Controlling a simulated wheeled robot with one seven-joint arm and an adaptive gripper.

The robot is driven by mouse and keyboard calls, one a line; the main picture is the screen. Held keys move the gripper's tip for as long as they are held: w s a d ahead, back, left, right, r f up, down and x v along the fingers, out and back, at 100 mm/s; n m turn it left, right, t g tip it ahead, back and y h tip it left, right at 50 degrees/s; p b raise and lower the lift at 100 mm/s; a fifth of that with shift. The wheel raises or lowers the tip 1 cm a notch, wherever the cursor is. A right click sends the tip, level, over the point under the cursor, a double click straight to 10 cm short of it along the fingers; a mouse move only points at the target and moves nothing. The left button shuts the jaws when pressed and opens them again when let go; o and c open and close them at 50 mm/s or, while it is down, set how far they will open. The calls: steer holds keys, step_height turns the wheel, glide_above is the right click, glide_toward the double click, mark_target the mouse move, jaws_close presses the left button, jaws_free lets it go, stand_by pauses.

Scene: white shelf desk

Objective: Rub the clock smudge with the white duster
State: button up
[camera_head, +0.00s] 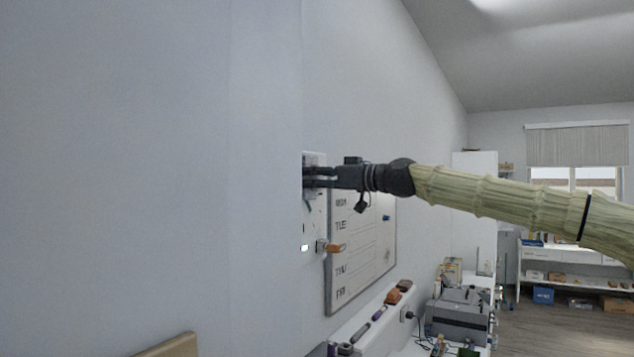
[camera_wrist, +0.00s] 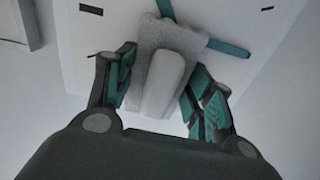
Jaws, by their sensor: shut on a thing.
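The white duster (camera_wrist: 160,88) is between the two fingers of my gripper (camera_wrist: 163,80) in the wrist view, with its pale handle toward the camera and its grey pad on the far side. The clock (camera_wrist: 265,50) is a white face with teal hands and dark marks, right behind the duster. The pad overlaps the face; I cannot tell whether it touches. No smudge shows; it may be hidden behind the duster. In the head view my gripper (camera_head: 318,178) is at the wall against the white clock (camera_head: 314,158), mostly seen edge-on.
A whiteboard (camera_head: 358,245) with weekday names hangs just right of and below my gripper. An orange-brown item (camera_head: 334,248) sticks out near its left edge. A ledge (camera_head: 352,328) below holds markers and erasers. A grey printer (camera_head: 457,318) stands farther right.

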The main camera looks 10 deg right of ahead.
steer(key=s+a+b, duration=0.3)
steer(key=s+a, duration=0.2)
stand_by(0.8)
steer(key=shift+d, duration=0.15)
steer(key=shift+b+v, duration=1.3)
steer(key=shift+v, duration=1.55)
steer(key=v, duration=0.3)
steer(key=shift+b, duration=0.4)
